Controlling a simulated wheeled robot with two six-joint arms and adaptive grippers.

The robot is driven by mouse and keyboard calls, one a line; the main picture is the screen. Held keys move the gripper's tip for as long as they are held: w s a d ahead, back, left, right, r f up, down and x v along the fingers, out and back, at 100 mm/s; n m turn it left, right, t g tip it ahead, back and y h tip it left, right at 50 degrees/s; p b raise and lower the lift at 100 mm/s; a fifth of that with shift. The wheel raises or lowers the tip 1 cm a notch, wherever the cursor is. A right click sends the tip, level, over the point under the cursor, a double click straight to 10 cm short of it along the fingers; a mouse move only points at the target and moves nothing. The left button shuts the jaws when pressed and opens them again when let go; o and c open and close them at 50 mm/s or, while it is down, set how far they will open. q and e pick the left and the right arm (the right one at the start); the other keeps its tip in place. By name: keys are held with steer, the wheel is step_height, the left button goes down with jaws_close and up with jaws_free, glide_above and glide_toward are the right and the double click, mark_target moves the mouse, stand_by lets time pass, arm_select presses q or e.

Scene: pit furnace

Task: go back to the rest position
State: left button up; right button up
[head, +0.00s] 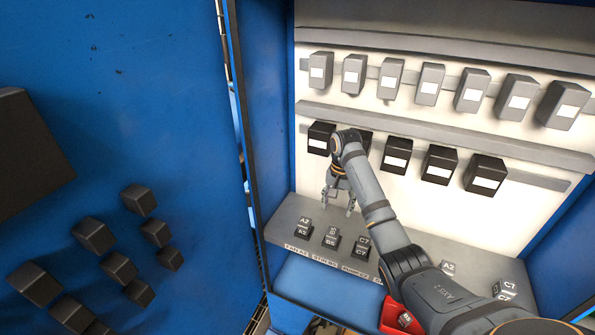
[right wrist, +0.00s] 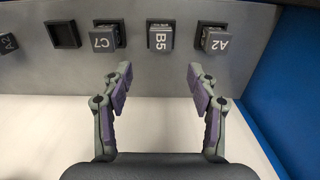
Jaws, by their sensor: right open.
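My right gripper (head: 338,200) is open and empty above the grey shelf in the cabinet, in front of the lower row of black modules. In the right wrist view its two fingers (right wrist: 158,78) are spread wide with nothing between them, apart from the labelled blocks. Block A2 (head: 304,228), block B5 (head: 331,238) and block C7 (head: 361,246) sit in sockets on the shelf. They also show in the right wrist view as A2 (right wrist: 215,40), B5 (right wrist: 160,37) and C7 (right wrist: 103,40). My left gripper is not in view.
An empty socket (right wrist: 63,34) is beside C7. More labelled blocks (head: 447,268) stand at the shelf's right, and a red bin (head: 395,316) is below the front edge. Grey modules (head: 430,85) line the upper rail. The blue cabinet door (head: 120,120) stands at left.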

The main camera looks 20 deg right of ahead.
steer(key=s+a+f+n+t+h, duration=0.1)
steer(key=s+a+f+n+t, duration=0.1)
steer(key=s+a+f+n, duration=0.75)
steer(key=s+a+f+n+t, duration=0.1)
steer(key=s+a+t, duration=0.15)
steer(key=s, duration=1.35)
step_height(320, 180, down, 32)
steer(key=s+d+g+b, duration=0.2)
steer(key=b, duration=0.5)
steer(key=s+f+g+b, duration=0.1)
steer(key=s+f+b, duration=0.5)
steer(key=s+f, duration=1.3)
step_height(320, 180, down, 4)
steer(key=shift+d+r, duration=0.1)
steer(key=shift+d, duration=0.35)
